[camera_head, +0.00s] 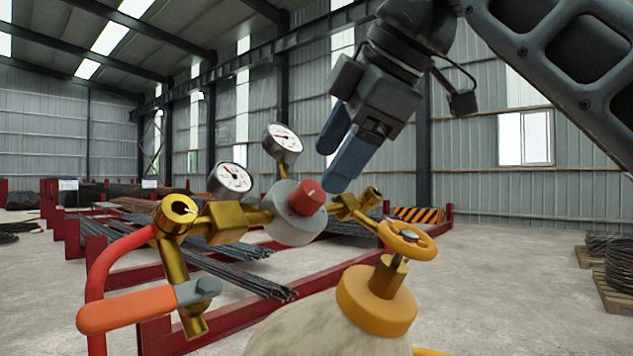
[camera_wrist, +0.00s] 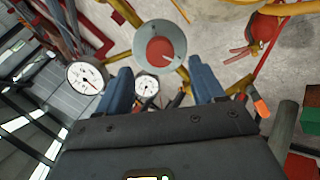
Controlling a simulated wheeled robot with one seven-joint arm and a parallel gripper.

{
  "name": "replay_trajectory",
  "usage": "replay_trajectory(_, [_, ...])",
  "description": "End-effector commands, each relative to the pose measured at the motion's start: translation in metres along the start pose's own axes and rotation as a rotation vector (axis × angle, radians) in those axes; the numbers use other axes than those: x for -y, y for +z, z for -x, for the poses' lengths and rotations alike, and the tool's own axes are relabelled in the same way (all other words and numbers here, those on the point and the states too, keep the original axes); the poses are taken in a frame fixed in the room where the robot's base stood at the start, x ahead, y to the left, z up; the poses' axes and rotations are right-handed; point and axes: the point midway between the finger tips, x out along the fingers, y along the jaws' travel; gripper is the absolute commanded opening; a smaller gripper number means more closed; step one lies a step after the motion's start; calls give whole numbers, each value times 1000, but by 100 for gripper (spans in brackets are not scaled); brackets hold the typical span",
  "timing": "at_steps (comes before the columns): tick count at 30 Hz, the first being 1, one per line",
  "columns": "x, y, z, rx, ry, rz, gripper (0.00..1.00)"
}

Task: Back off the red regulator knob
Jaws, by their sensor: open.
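The red regulator knob (camera_head: 307,197) sits on the front of a round grey regulator body (camera_head: 290,222) with brass fittings, in the middle of the head view. It also shows in the wrist view (camera_wrist: 159,51), with a white mark on its face. My gripper (camera_head: 340,155) is open, above and to the right of the knob, with its blue fingers pointing down toward it. In the wrist view the two fingers (camera_wrist: 162,82) are apart with nothing between them touching, and the knob lies beyond their tips. Two dial gauges stand by the regulator, a left one (camera_head: 231,179) and an upper one (camera_head: 283,142).
A yellow valve handwheel (camera_head: 407,240) stands on the cylinder (camera_head: 335,325) to the right. Red racks with rebar (camera_head: 240,285) stand behind. Open floor (camera_head: 510,280) lies to the right.

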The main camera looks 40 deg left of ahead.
Motion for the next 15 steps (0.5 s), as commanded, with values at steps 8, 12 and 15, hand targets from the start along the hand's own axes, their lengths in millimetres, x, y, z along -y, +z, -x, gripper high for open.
replay_trajectory(8, [0, 0, -39, -1, -1, 1, 68])
replay_trajectory(12, [0, 0, -47, 0, 0, 2, 68])
replay_trajectory(15, [0, 0, -48, 0, 1, 2, 68])
